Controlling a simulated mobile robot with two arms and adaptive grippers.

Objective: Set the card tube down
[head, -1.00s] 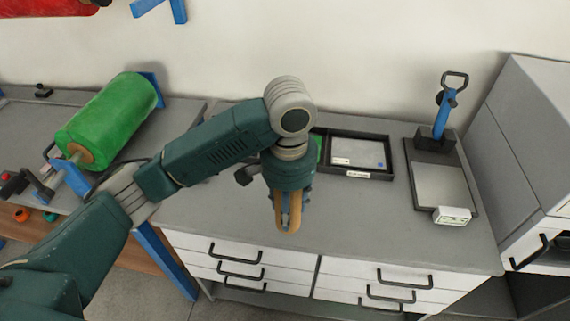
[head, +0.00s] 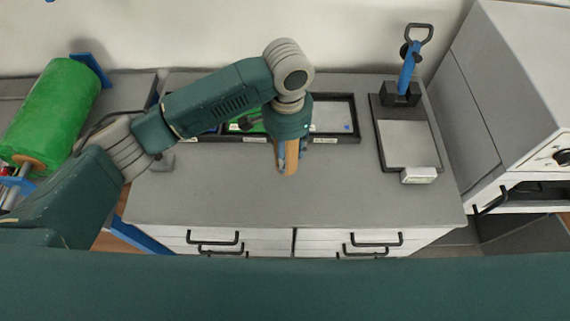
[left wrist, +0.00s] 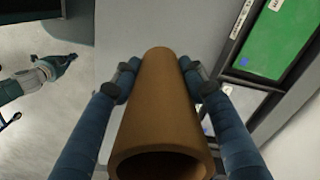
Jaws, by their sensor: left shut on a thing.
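The card tube (head: 290,158) is a brown hollow cylinder, gripped in my left gripper (head: 291,150) over the grey worktop (head: 220,192) of the drawer bench. In the left wrist view the tube (left wrist: 160,112) runs away from the camera with its open end nearest. Both blue fingers of my left gripper (left wrist: 158,82) press on its sides. I cannot tell whether the tube's far end touches the worktop. In the head view most of the tube is hidden by the gripper and wrist.
A black-framed tray (head: 347,120) lies at the back of the worktop behind the gripper. A press with a blue lever (head: 408,68) and a grey plate stands at the right. A green roll (head: 52,112) is on the left bench. The front middle worktop is clear.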

